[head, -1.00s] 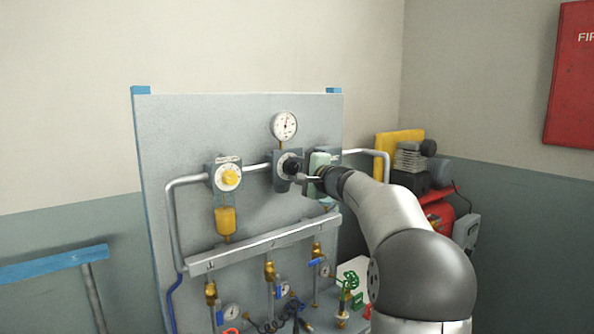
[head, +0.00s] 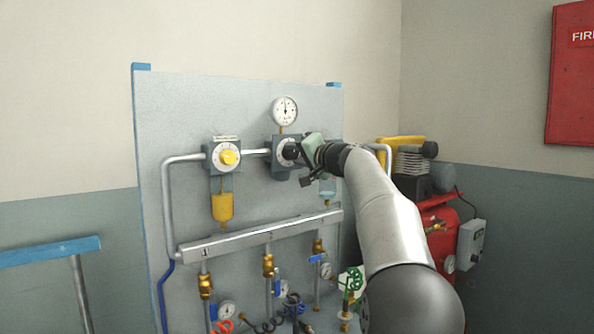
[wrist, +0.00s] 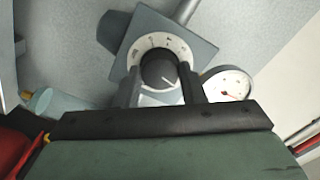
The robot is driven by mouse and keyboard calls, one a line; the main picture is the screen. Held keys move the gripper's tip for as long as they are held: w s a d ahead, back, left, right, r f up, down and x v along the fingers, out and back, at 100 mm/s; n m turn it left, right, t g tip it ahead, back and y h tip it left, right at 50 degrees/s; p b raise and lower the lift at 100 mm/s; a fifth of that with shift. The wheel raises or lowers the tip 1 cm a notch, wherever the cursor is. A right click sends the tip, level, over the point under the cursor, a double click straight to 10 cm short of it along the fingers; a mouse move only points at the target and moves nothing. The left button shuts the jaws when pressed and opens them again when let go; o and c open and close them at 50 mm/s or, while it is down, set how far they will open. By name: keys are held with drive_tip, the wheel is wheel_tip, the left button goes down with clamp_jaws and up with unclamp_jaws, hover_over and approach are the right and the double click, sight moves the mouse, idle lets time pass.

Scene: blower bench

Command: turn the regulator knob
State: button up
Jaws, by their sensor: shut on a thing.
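The regulator knob (head: 291,152) is black and round, with a light pointer line, set in a white dial ring on a grey block. In the wrist view the knob (wrist: 158,72) sits between the two dark fingers of my gripper (wrist: 162,86), which is shut on it. In the head view my gripper (head: 300,152) reaches the knob from the right and hides part of the block. The pressure gauge (head: 285,110) stands just above the regulator; it also shows in the wrist view (wrist: 228,85), to the right of the knob.
A yellow knob (head: 228,157) on a second unit and a yellow bowl (head: 222,207) are to the left. A silver manifold (head: 260,234) with brass valves runs below. A red compressor (head: 436,235) stands at the right, behind my arm. A pipe joins the two units.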

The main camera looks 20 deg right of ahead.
drive_tip(key=n+b, duration=0.3)
drive_tip(key=n, duration=0.2)
idle(0.6)
drive_tip(key=o, duration=1)
drive_tip(key=shift+s+b, duration=0.1)
drive_tip(key=shift+b, duration=0.25)
drive_tip(key=shift+s+d+f, duration=0.1)
drive_tip(key=shift+s+d, duration=0.05)
drive_tip(key=shift+s, duration=0.1)
drive_tip(key=b+v, duration=0.6)
drive_tip(key=v, duration=1)
drive_tip(key=shift+s, duration=0.4)
drive_tip(key=shift+w, duration=0.1)
